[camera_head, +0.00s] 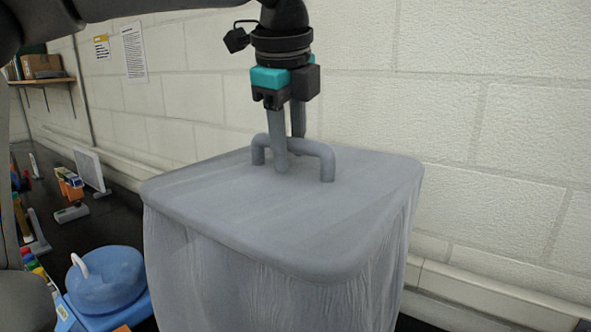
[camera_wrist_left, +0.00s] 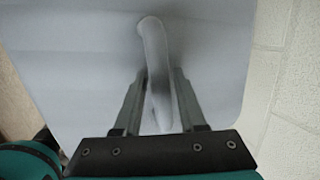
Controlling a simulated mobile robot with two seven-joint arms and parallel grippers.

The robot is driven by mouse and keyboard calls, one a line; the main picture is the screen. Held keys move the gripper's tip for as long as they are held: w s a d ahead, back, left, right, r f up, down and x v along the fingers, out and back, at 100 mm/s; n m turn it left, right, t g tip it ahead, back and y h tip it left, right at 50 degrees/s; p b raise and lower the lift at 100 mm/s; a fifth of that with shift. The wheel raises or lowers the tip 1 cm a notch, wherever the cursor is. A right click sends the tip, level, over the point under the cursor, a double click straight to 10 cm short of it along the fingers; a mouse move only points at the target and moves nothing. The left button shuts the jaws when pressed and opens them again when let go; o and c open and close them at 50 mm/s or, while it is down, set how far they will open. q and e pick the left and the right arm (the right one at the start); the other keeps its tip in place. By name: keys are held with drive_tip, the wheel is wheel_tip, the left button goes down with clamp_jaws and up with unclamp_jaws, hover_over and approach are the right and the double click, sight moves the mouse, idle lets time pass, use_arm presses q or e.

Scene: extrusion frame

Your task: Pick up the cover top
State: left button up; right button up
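The cover top (camera_head: 215,205) is a flat, grey, rounded-square lid with an arched handle (camera_head: 326,163) in its middle. It lies on a grey, draped-looking bin body. My left gripper (camera_head: 289,160) points down at the handle, with one finger in front of it and one behind. In the left wrist view, the handle (camera_wrist_left: 153,50) passes between the two fingers (camera_wrist_left: 159,85), which stand apart with narrow gaps beside it. Firm contact with the handle is not clear. My right gripper is not in view.
A pale block wall (camera_head: 480,120) stands close behind and to the right of the bin. A dark table (camera_head: 120,215) at the left holds a blue round container (camera_head: 105,280) and several small coloured items. A wooden shelf (camera_head: 42,80) hangs at the far left.

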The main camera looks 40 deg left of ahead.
use_arm(q)
clamp_jaws()
drive_tip(key=shift+r, duration=0.15)
idle(0.4)
wheel_tip(320, 180, up, 11)
drive_tip(key=shift+f+p, duration=0.1)
drive_tip(key=shift+p, duration=0.2)
wheel_tip(320, 180, up, 9)
drive_tip(key=p, duration=0.2)
drive_tip(key=shift+p, duration=0.3)
